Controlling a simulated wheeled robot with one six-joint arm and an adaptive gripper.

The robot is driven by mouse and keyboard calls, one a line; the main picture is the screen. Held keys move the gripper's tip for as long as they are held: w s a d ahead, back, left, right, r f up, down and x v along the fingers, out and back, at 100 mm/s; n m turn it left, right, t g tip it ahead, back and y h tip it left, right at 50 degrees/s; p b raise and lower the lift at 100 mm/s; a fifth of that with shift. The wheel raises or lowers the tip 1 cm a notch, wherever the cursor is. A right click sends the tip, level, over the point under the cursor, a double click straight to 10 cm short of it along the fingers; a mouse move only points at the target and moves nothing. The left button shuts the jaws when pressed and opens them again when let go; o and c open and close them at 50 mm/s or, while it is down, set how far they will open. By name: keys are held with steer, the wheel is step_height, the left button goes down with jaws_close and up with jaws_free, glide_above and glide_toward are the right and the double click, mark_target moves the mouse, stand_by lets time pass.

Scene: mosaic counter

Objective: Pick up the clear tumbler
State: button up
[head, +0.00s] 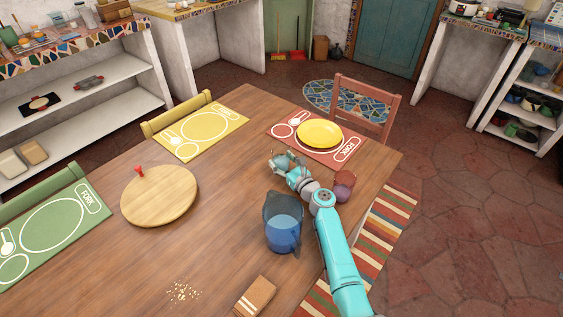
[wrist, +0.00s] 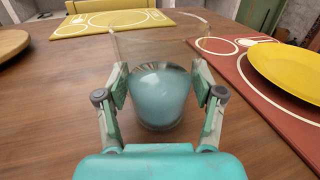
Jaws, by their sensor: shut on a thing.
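The clear tumbler (wrist: 160,105) stands upright between my fingers in the wrist view, see-through with a thick pale bluish lower part. My gripper (wrist: 160,84) is shut on it, one finger pad on each side.
A blue-tinted pitcher (head: 284,228) stands close to my arm. A yellow plate (head: 320,133) lies on the red placemat (head: 284,130). A round wooden board (head: 160,197) and yellow placemat (head: 211,128) lie left. Bare table lies between board and gripper.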

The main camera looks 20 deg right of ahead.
steer(key=shift+r, duration=0.1)
step_height(320, 180, up, 10)
stand_by(0.6)
